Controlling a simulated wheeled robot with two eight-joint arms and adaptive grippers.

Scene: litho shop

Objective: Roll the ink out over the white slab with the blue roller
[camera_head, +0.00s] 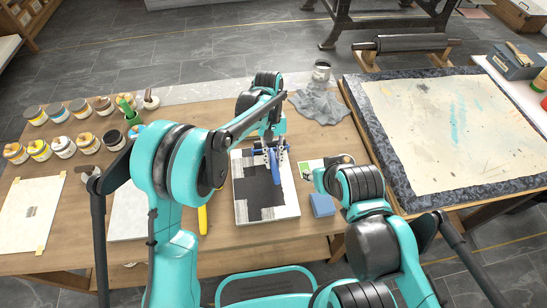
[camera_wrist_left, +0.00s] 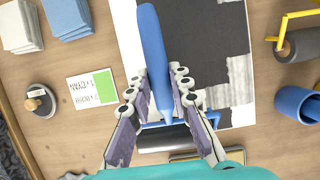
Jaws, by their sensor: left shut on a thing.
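The white slab (camera_head: 291,211) lies on the wooden table, with a large black ink patch (camera_head: 253,184) on its middle. The patch has stepped edges, with bare white at the sides and streaky grey parts; it also shows in the left wrist view (camera_wrist_left: 205,45). My left gripper (camera_head: 274,158) is shut on the handle of the blue roller (camera_head: 276,172). The handle (camera_wrist_left: 153,50) stands between both fingers in the left wrist view, and the dark roller cylinder (camera_wrist_left: 168,138) is over the slab's far end. Whether it touches the slab is unclear. My right gripper does not show.
Blue sponges (camera_head: 322,205) and a card with green (camera_wrist_left: 92,90) lie right of the slab. A yellow-handled tool (camera_head: 202,218) lies left. Several ink jars (camera_head: 62,146) stand at the back left. A grey cloth (camera_head: 318,107) lies behind; a large stone (camera_head: 450,135) stands right.

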